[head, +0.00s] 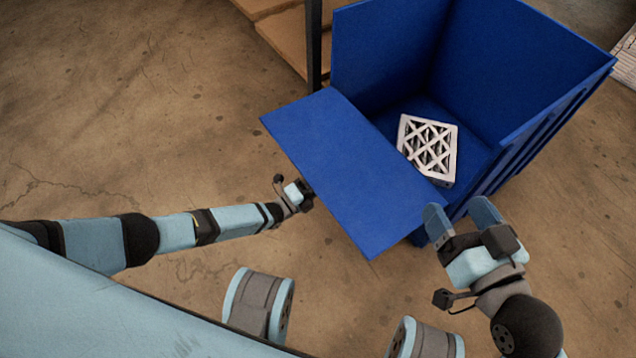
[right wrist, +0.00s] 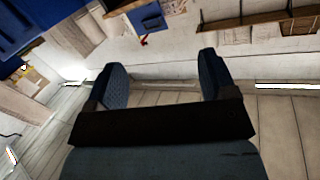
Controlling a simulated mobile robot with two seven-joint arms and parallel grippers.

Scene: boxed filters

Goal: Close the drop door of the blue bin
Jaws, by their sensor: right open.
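The blue bin (head: 385,65) stands at the upper right of the head view with its front open. Its drop door (head: 345,165) is folded outward and down, lying nearly flat in front of the opening. My right gripper (head: 461,213) is open and empty beside the door's right corner; I cannot tell whether it touches. Its two fingers (right wrist: 160,80) stand apart with nothing between them in the right wrist view. My left gripper (head: 305,194) is near the door's left side, partly hidden by the door's edge, so its jaws cannot be made out.
A white lattice-faced filter (head: 428,148) lies inside the bin on its floor. Bare concrete floor (head: 130,110) is free on the left.

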